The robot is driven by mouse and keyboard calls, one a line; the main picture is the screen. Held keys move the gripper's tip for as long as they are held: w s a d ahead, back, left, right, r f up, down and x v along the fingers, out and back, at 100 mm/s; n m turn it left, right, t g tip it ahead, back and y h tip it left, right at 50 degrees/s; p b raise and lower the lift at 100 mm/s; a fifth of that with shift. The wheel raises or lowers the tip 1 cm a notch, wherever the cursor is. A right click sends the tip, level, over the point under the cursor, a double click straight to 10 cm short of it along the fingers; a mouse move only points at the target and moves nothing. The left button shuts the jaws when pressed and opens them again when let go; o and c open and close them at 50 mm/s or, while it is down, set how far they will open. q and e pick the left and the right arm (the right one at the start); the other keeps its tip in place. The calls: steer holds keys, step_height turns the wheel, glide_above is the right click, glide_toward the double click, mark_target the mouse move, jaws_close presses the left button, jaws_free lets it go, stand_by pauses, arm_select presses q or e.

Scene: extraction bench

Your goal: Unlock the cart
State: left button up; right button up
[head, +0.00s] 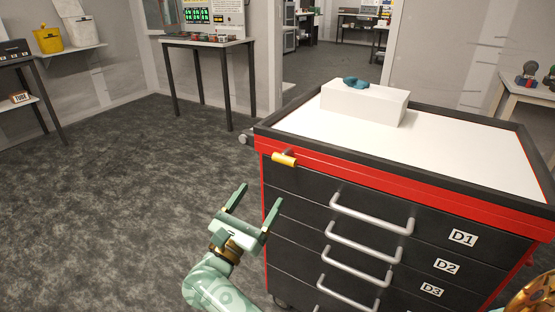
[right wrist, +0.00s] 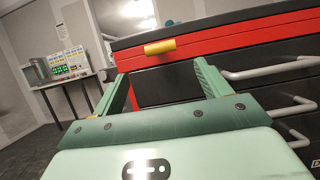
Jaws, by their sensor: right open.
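The cart is a black and red drawer cabinet (head: 480,195) with a pale top, at the right of the head view. A short yellow handle (head: 284,159) lies sideways on its red band near the front left corner. It also shows in the right wrist view (right wrist: 160,47), ahead of the fingers. My right gripper (head: 261,194) is open and empty, in front of the cart's left end. It appears lower than the yellow handle and apart from it. In the right wrist view its fingers (right wrist: 160,72) are spread wide. My left gripper is out of view.
Drawers with grey bar handles (head: 372,214), labelled D1, D2 and D3, fill the cart's front. A white box (head: 365,103) bearing a teal object (head: 356,83) stands on top. Open carpet lies left of the cart; a side table (head: 208,43) stands behind.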

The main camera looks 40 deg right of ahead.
mark_target(282, 162)
steer(key=b+x, duration=0.1)
steer(key=x, duration=1.2)
steer(key=shift+w, duration=0.1)
steer(key=c, duration=1)
